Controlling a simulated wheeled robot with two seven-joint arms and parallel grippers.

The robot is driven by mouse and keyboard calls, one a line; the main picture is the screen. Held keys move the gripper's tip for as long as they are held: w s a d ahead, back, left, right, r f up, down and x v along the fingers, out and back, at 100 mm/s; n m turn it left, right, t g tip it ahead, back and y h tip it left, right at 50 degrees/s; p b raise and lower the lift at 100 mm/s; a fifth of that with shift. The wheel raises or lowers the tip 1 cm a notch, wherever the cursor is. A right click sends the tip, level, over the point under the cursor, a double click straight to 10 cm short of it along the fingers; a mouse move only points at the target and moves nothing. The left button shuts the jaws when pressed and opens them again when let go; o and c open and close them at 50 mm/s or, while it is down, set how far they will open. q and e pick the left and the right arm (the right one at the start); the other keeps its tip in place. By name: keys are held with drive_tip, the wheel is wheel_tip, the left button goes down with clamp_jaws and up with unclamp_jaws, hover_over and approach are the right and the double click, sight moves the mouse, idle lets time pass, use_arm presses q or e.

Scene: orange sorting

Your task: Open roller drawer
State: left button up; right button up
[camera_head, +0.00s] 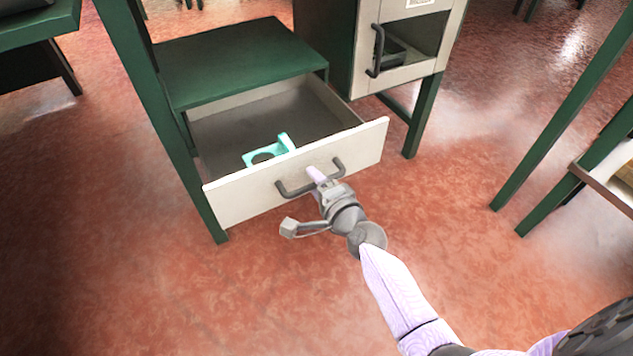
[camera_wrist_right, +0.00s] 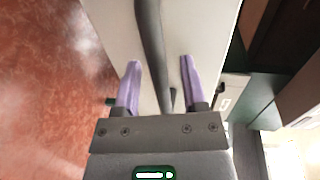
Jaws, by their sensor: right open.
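The drawer (camera_head: 240,196) of the low green cabinet is pulled out, with its inside showing. Its white front carries a dark grey bar handle (camera_head: 297,190). A turquoise part (camera_head: 268,151) with a round hole lies inside the drawer. My right gripper (camera_head: 315,175) is at the handle, in front of the drawer. In the right wrist view, the handle (camera_wrist_right: 152,45) passes between its two purple fingers (camera_wrist_right: 158,80), which stand apart with gaps on both sides. My left gripper is in neither view.
Beside the drawer stands a cabinet with a white door (camera_head: 403,72), its own dark handle and a window. A green table leg (camera_head: 165,125) stands left of the drawer. More green legs (camera_head: 560,125) stand at the right. The red floor between is clear.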

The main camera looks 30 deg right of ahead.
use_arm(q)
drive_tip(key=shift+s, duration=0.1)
use_arm(e)
drive_tip(key=shift+s+r, duration=0.15)
drive_tip(key=shift+s, duration=0.1)
use_arm(q)
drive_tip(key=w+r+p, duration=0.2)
drive_tip(key=p, duration=0.1)
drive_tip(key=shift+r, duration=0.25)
use_arm(e)
drive_tip(key=v, duration=0.9)
drive_tip(key=shift+s, duration=0.25)
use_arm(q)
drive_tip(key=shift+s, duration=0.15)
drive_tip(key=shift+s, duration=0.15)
